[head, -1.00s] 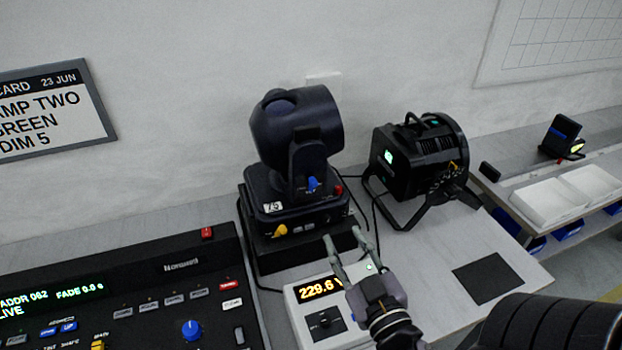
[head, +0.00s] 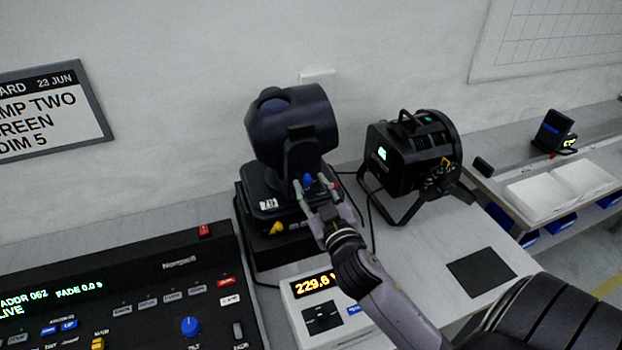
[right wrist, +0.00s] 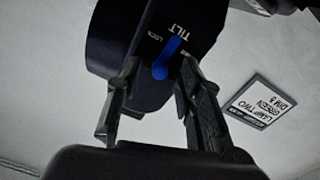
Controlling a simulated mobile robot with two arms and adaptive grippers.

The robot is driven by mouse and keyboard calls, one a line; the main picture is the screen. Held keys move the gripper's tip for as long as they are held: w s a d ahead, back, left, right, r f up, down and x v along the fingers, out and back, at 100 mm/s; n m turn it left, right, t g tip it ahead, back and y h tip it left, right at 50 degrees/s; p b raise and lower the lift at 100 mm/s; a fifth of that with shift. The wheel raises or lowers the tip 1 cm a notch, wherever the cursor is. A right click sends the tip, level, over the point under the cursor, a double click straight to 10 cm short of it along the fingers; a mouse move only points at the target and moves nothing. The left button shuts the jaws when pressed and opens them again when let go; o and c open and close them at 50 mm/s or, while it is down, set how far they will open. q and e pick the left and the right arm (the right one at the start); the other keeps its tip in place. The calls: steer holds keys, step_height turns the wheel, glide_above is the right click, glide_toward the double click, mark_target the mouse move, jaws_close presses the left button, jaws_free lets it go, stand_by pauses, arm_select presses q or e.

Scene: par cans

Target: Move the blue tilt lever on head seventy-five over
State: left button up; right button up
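The moving head marked 75 (head: 290,130) stands on a black base on the bench. Its blue tilt lever (head: 307,181) sits low on the yoke's front. In the right wrist view the blue lever (right wrist: 167,58) lies slanted below the word TILT, with LOCK printed to its left. My right gripper (head: 314,187) is at the yoke, its fingers on either side of the lever. In the right wrist view the gripper (right wrist: 155,82) is open, with the lever between the fingertips and gaps visible. My left gripper is not in view.
A yellow lever (head: 276,228) shows on the head's base. A black par can (head: 412,155) stands to the right, with cables between. A power meter (head: 318,290) reading 229.6 is below my right arm. A control desk (head: 130,290) fills the lower left.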

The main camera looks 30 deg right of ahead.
steer(key=shift+w+d, duration=0.15)
steer(key=shift+w, duration=0.55)
steer(key=shift+c, duration=0.3)
jaws_close()
